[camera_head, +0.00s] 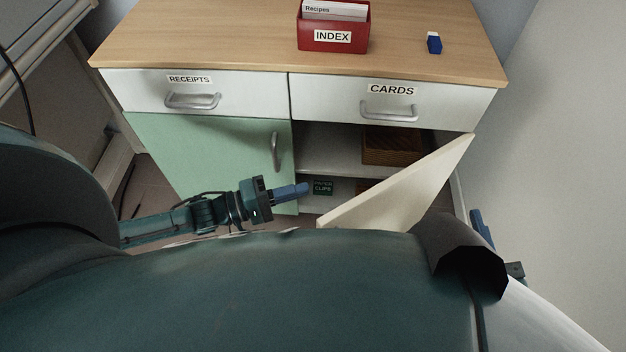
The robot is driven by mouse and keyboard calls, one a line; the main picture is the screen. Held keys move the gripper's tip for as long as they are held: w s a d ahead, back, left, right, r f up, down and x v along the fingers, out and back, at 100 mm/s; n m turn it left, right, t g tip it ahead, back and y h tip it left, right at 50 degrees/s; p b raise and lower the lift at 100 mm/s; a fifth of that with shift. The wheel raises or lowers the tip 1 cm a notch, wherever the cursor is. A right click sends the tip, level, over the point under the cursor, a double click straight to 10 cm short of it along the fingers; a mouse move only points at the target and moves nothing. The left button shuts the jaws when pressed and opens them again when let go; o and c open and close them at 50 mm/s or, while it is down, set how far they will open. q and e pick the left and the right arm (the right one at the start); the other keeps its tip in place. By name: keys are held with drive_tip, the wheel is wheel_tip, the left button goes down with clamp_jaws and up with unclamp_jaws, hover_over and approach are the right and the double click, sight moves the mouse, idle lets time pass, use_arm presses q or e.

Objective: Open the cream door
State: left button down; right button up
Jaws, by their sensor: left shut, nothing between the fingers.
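The cream door (405,183) of the right-hand cupboard stands open, swung out toward me and to the right. Its free edge points toward my body, and the cupboard inside shows. My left gripper (303,188) is shut and empty. It is in front of the cupboard opening, left of the door's free edge; I see no contact with the door. My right gripper (482,228) shows only in part at the right, beyond the door and behind my own arm; its jaws cannot be read.
The green door (212,155) on the left is closed. The drawers RECEIPTS (135,92) and CARDS (455,104) are shut. Inside are a brown box (391,145) and a green clips box (323,187). A red INDEX box (333,24) and blue item (434,43) stand on top. A wall (560,150) is close right.

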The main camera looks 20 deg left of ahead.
use_arm(q)
drive_tip(key=w+d+b, duration=0.2)
drive_tip(key=d, duration=0.7)
drive_tip(key=shift+w+d, duration=0.35)
drive_tip(key=shift+w, duration=0.05)
use_arm(e)
drive_tip(key=shift+s+a+n+t+y, duration=0.15)
drive_tip(key=shift+a+n+t+y, duration=0.25)
drive_tip(key=shift+y, duration=0.3)
